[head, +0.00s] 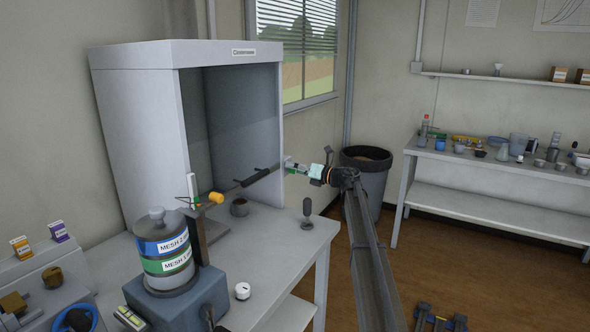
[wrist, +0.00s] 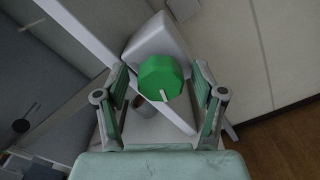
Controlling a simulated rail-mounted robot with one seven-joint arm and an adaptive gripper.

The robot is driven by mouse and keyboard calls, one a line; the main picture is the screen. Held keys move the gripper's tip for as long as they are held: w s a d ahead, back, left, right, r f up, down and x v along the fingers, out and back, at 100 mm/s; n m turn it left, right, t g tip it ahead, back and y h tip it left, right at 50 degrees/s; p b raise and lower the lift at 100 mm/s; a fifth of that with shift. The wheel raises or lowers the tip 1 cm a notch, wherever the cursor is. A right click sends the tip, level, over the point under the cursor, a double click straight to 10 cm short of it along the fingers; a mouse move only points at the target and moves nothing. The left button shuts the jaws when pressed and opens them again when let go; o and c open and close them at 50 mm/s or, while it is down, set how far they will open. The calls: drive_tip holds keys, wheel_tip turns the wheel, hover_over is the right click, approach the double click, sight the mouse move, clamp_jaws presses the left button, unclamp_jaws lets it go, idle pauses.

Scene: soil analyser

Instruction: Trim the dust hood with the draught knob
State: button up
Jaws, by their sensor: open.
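The dust hood (head: 180,110) is a tall grey open-fronted cabinet with a label on its top edge, standing on the bench at left. The draught knob (wrist: 160,78) is a green faceted knob with a white pointer mark, in front of a pale grey housing (wrist: 157,42). In the wrist view the pointer is toward the lower right of the knob face. My gripper (wrist: 160,84) is open, with one finger on each side of the knob and gaps visible. In the head view my gripper (head: 300,166) is beside the hood's right front edge, where the knob is mostly hidden.
A sieve stack (head: 165,250) on a blue-grey base stands in front of the hood. A dark rod (head: 258,178) crosses the hood opening. A black-knobbed stand (head: 307,214) is on the bench below my gripper. A bin (head: 367,180) stands behind my arm.

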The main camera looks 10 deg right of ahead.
drive_tip(key=shift+s, duration=0.1)
drive_tip(key=v, duration=1.2)
